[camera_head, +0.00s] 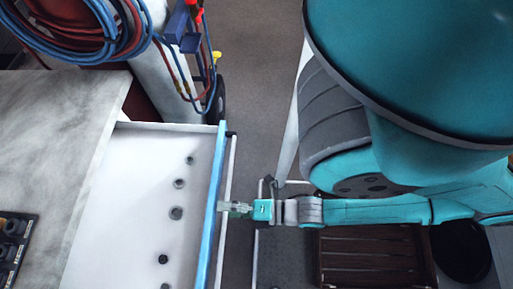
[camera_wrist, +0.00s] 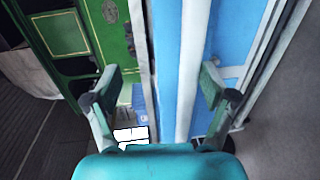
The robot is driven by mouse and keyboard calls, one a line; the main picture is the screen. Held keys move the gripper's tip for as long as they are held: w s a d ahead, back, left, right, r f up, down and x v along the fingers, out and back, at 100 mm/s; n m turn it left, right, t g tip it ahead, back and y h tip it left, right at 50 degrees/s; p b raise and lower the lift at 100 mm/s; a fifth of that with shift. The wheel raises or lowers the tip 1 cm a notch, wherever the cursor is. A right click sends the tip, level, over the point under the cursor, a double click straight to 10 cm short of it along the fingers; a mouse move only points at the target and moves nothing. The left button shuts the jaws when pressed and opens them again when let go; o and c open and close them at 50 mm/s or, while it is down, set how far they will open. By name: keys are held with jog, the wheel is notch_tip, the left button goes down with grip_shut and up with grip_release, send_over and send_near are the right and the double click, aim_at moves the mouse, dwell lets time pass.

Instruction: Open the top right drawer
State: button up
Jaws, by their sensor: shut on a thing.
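A drawer (camera_head: 130,190) with a white interior and a blue front (camera_head: 215,180) shows in the head view, pulled out from under a grey worktop. Several small dark round items lie in it. A pale bar handle (camera_head: 228,172) runs along its front. My gripper (camera_head: 234,207) is at the handle from the right, shut on it. In the wrist view the two fingers (camera_wrist: 158,88) stand apart on either side of the pale upright bar (camera_wrist: 192,60), with the blue front (camera_wrist: 230,45) behind. The exact finger contact is hard to see.
Coiled blue and red hoses (camera_head: 85,30) hang at the upper left. A dark wooden slatted crate (camera_head: 370,258) is at the lower right. Grey floor (camera_head: 262,90) shows between drawer and arm.

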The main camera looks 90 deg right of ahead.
jog(key=shift+s+r, duration=0.2)
jog(key=shift+r, duration=0.3)
jog(key=shift+s, duration=0.3)
jog(key=c, duration=0.4)
jog(key=shift+s, duration=0.3)
jog(key=shift+c, duration=0.3)
jog(key=s, duration=0.6)
jog(key=shift+s+f, duration=0.15)
jog(key=shift+s, duration=0.05)
notch_tip(320, 180, up, 9)
jog(key=w+m+g, duration=0.1)
jog(key=w+m, duration=0.1)
jog(key=m, duration=1.5)
jog(key=shift+w+f+m+g, duration=0.2)
jog(key=shift+m+g, duration=0.1)
jog(key=shift+m, duration=0.1)
